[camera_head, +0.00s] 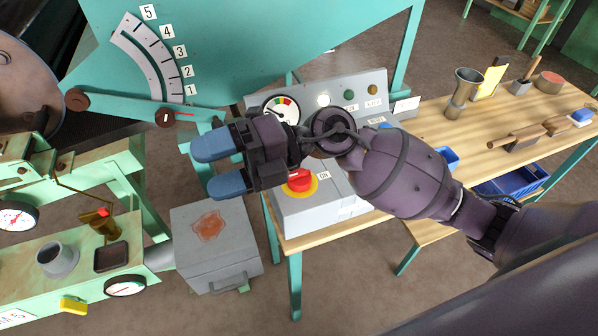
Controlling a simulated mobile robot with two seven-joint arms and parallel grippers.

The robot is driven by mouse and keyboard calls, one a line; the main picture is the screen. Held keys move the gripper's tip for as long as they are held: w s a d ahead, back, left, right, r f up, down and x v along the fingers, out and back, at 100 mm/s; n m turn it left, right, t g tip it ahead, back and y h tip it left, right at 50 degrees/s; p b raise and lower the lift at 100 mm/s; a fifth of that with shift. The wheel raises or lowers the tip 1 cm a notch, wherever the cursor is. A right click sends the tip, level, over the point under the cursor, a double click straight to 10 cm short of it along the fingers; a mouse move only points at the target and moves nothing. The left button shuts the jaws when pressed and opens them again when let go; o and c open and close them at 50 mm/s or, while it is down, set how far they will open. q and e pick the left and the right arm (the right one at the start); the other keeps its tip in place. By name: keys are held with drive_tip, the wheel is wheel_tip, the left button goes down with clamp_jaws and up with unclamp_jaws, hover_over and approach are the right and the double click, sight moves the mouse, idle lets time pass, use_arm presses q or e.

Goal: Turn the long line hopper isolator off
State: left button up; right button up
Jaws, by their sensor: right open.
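A red rotary switch (300,182) on a yellow disc sits on a grey box (306,213) at the table's left end, with an "ON" label (323,175) beside it. It looks like the isolator, but I cannot read a name on it. My right gripper (213,164) is open and empty, its blue fingertips pointing left. In the picture its body lies just above and left of the switch and hides part of its surroundings. I cannot tell the gap in depth. My left gripper is not in view.
Behind my gripper stands a grey panel (372,88) with a gauge (281,108) and lamps. A teal machine with a numbered lever scale (150,62) is at upper left. A grey lidded box (215,248) stands below. The wooden table (440,120) holds tools at right.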

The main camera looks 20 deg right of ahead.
wheel_tip(320, 180, down, 4)
drive_tip(key=n+g+h, duration=0.1)
drive_tip(key=n+h, duration=0.1)
drive_tip(key=h, duration=0.3)
drive_tip(key=t+h, duration=0.3)
drive_tip(key=h, duration=1)
hover_over(299, 173)
wheel_tip(299, 173, down, 3)
wheel_tip(299, 173, down, 8)
drive_tip(key=shift+f+b, duration=0.2)
drive_tip(key=shift+b, duration=0.35)
drive_tip(key=shift+f, duration=0.65)
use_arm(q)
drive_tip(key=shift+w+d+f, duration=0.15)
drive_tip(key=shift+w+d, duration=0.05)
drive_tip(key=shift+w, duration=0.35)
use_arm(e)
drive_tip(key=shift+f, duration=0.25)
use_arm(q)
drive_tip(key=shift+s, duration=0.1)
use_arm(e)
drive_tip(key=shift+c, duration=0.3)
drive_tip(key=c, duration=0.9)
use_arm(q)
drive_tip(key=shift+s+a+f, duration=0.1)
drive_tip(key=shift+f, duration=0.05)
use_arm(e)
drive_tip(key=shift+o, duration=0.2)
